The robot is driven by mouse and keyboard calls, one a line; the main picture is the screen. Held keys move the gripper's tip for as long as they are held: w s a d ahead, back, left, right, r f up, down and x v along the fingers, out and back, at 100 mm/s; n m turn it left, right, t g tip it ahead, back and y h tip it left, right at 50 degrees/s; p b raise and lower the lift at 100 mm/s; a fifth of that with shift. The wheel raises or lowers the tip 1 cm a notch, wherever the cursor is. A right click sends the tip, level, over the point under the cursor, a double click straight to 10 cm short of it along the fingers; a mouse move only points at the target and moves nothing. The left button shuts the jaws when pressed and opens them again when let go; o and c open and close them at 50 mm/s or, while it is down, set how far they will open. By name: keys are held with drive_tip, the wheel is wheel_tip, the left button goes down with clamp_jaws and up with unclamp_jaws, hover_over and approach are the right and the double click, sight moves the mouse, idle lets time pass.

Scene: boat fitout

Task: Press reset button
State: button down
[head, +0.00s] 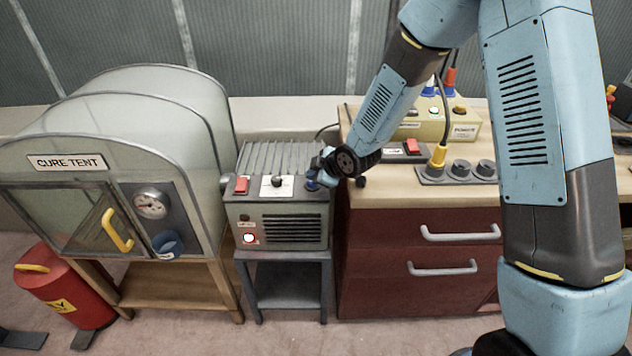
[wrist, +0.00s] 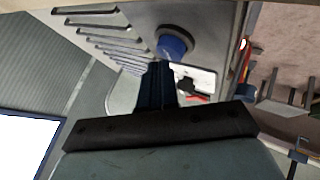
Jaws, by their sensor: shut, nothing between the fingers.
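A blue round button (wrist: 172,46) sits in a grey collar on the top of a grey-green machine (head: 287,212). It is the likely reset button, but I can read no label on it. In the head view it shows as a small blue spot (head: 311,185) at the machine's top right, partly hidden by my gripper (head: 318,172). In the wrist view my gripper (wrist: 158,66) is shut and empty, with its dark fingertips right beside the button's lower edge. I cannot tell whether they touch it.
A cure tent (head: 110,190) stands left. A wooden bench (head: 420,190) with sockets and a power box (head: 455,130) stands right.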

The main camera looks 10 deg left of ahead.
drive_tip(key=shift+s+d+f, duration=0.15)
drive_tip(key=shift+s+f, duration=0.25)
drive_tip(key=shift+f, duration=0.35)
idle(1.0)
drive_tip(key=shift+w+r, duration=0.25)
drive_tip(key=shift+r, duration=0.75)
drive_tip(key=shift+w+r, duration=0.1)
drive_tip(key=shift+r, duration=2.15)
